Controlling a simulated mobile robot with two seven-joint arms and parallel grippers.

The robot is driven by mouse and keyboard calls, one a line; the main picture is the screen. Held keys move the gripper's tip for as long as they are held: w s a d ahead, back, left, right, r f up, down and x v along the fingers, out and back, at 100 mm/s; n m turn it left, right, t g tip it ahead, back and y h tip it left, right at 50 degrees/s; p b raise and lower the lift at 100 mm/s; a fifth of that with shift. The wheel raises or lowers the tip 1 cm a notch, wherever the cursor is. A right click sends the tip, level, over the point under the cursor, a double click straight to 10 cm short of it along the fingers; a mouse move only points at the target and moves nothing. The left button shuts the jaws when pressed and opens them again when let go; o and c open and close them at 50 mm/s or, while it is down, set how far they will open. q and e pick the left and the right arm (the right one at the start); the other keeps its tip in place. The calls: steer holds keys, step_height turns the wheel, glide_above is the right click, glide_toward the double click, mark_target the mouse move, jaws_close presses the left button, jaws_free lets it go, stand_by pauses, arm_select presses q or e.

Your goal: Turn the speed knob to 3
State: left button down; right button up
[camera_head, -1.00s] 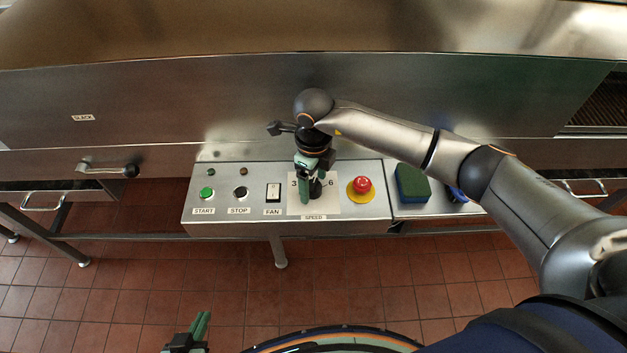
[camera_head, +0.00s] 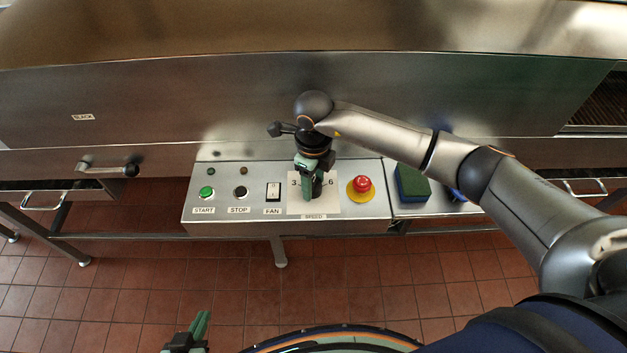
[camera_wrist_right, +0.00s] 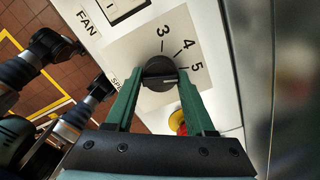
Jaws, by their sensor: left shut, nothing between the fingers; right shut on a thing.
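The black speed knob (camera_wrist_right: 156,70) sits on a white dial plate (camera_head: 333,207) marked with numbers on the control panel. In the right wrist view the 3, 4 and 5 show. The knob's pale pointer mark faces right, past the 5, toward a finger that hides part of the dial. My right gripper (camera_wrist_right: 158,85) is shut on the knob, one green finger on each side. In the head view the right gripper (camera_head: 308,192) comes down over the knob and mostly hides it. My left gripper (camera_head: 202,322) is shut and empty, low over the floor.
On the panel (camera_head: 260,221) are the green START button (camera_head: 207,191), the STOP button (camera_head: 240,192) and the FAN switch (camera_head: 273,191). A red emergency button (camera_head: 362,184) stands close right of the dial. A green-and-blue sponge (camera_head: 412,183) lies further right.

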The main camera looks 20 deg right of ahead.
jaws_close()
